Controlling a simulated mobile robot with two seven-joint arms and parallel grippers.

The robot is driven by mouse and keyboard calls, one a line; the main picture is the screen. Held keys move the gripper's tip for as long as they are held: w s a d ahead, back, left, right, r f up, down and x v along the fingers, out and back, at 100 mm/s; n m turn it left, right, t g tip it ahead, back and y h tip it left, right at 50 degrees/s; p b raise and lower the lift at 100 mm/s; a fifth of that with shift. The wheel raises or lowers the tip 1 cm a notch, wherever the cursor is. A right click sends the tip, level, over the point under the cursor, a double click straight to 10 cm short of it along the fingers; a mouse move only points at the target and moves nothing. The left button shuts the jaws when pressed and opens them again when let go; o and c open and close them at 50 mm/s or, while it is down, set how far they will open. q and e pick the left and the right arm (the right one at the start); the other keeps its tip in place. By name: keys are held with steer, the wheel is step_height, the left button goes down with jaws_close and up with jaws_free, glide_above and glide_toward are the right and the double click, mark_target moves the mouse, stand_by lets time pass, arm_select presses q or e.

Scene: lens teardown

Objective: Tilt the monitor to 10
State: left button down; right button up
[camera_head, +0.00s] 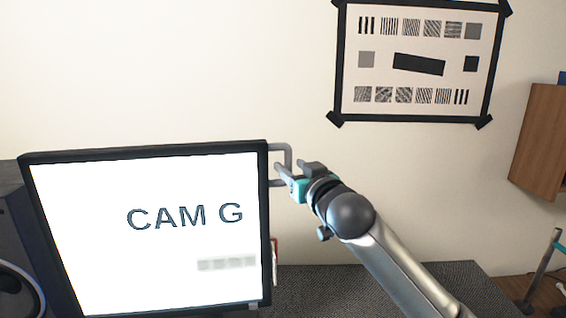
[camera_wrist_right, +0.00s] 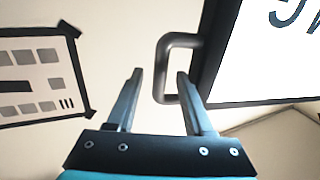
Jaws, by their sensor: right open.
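The monitor (camera_head: 150,235) stands at the lower left in the head view, with a black frame and a white screen reading "CAM G" above a blurred grey line. A grey U-shaped handle (camera_head: 289,156) sticks out of its right edge near the top. My right gripper (camera_head: 283,172) is open at this handle in the head view. My left gripper is not in view.
A test chart (camera_head: 418,62) with a black border hangs on the wall behind. A dark speaker (camera_head: 15,255) stands at the far left. A dark grey table surface (camera_head: 330,283) lies below, and a brown wooden cabinet (camera_head: 545,140) is at the far right.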

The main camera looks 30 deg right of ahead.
steer(key=shift+w+d+b, duration=0.2)
steer(key=shift+w+b, duration=0.15)
steer(key=shift+w, duration=2.45)
steer(key=shift+c, duration=0.3)
jaws_close()
